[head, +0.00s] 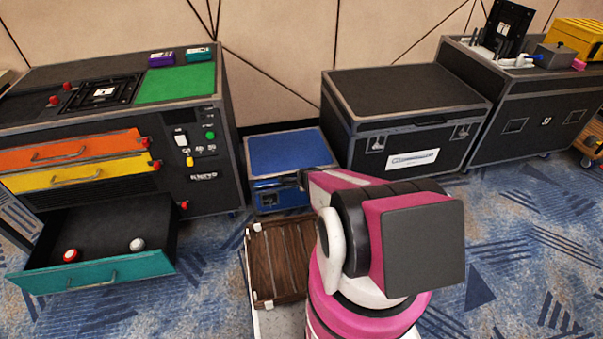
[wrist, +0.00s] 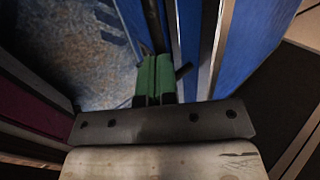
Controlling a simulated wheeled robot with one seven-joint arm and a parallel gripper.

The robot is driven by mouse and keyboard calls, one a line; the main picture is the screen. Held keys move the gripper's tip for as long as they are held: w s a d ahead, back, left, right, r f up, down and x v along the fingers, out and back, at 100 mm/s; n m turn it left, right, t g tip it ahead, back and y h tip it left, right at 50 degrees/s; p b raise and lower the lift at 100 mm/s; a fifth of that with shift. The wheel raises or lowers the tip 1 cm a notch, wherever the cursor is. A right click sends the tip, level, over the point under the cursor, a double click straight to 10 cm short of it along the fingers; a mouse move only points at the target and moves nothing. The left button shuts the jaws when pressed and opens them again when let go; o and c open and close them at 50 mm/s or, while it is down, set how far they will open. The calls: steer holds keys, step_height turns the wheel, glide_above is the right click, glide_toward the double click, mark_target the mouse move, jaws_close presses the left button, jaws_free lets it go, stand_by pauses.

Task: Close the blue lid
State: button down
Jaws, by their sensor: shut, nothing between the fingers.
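The blue lid (head: 290,151) lies about flat on top of the blue box (head: 268,198) on the floor. I cannot tell whether it is fully down. My gripper (head: 303,180) is at the front of the box, close to the lid's front edge; its fingers are mostly hidden by my arm in the head view. In the wrist view my gripper (wrist: 155,75) shows green fingers, shut and empty, beside a blue panel with a grey metal edge. I cannot tell whether they touch it.
A wooden crate (head: 277,262) is in front of the box. A black case (head: 405,115) stands to its right. A cabinet (head: 215,160) at left has an open teal drawer (head: 95,272) holding a red and a white object. Blue carpet (head: 520,240) is clear at right.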

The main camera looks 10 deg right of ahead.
steer(key=f, duration=0.3)
steer(key=shift+s+f, duration=0.1)
steer(key=shift+s, duration=0.1)
